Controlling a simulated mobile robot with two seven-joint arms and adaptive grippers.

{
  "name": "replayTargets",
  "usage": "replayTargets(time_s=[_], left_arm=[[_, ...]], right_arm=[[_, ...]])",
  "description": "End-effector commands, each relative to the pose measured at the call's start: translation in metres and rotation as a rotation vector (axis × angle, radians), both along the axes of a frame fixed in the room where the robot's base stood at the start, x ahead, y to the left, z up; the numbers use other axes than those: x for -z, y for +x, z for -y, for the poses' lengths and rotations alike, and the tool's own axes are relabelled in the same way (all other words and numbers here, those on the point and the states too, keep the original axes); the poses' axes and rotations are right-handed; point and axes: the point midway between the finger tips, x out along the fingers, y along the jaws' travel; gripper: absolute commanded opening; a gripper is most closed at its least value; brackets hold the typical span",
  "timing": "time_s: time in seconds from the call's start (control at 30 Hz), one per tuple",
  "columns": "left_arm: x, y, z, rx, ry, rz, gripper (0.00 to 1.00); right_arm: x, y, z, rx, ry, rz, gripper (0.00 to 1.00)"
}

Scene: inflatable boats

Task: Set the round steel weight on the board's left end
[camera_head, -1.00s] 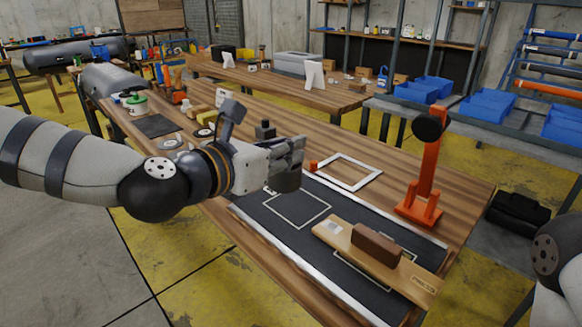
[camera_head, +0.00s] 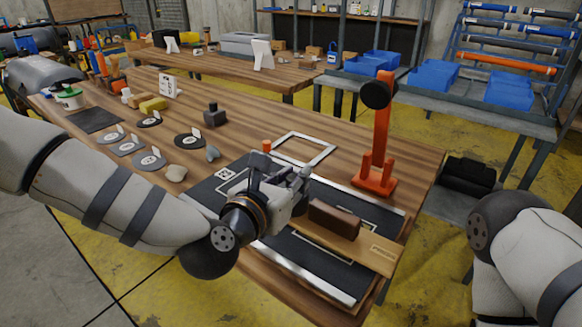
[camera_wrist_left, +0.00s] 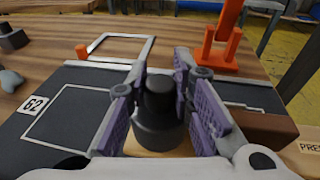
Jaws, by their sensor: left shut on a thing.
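My left gripper (camera_head: 292,192) is shut on the round steel weight (camera_wrist_left: 158,125), a dark knobbed cylinder between the purple-padded fingers in the left wrist view. In the head view the gripper hides the weight. The wooden board (camera_head: 372,252) lies on the dark mat, with a brown block (camera_head: 334,219) on it right of the gripper. The gripper and weight are over the board's left end. Pale wood shows just under the weight in the wrist view; I cannot tell whether they touch. My right gripper is out of view.
An orange stand (camera_head: 377,150) rises behind the board. A white square frame (camera_head: 304,148) and a small orange block (camera_head: 267,146) lie behind the mat (camera_head: 208,192).

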Motion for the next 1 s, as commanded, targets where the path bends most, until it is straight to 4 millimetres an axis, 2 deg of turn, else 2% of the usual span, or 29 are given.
replayTargets(time_s=[0.03, 0.2, 0.23, 0.3, 0.33, 0.7, 0.87, 1.0], left_arm=[[-0.005, 0.001, 0.0, -0.001, -0.002, 0.01, 0.0], [-0.001, 0.001, 0.0, 0.0, -0.004, 0.007, 0.0], [0.002, 0.0, 0.0, 0.001, 0.0, 0.0, 0.23], [0.001, 0.0, 0.0, 0.001, 0.0, 0.001, 0.39], [0.001, 0.0, 0.0, 0.001, 0.0, 0.001, 0.41], [-0.004, -0.003, -0.002, 0.0, 0.001, 0.003, 0.41], [-0.011, -0.03, -0.015, 0.0, -0.002, 0.001, 0.41], [-0.017, -0.063, -0.031, 0.002, -0.001, 0.001, 0.41]], right_arm=[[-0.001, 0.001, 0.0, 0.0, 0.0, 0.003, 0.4], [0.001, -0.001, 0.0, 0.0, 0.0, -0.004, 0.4], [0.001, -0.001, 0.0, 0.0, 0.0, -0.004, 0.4], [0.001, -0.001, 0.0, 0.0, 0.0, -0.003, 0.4], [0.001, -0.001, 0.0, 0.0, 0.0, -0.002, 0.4], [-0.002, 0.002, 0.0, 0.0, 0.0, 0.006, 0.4], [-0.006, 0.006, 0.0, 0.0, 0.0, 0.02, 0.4], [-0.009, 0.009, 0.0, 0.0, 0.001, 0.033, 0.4]])
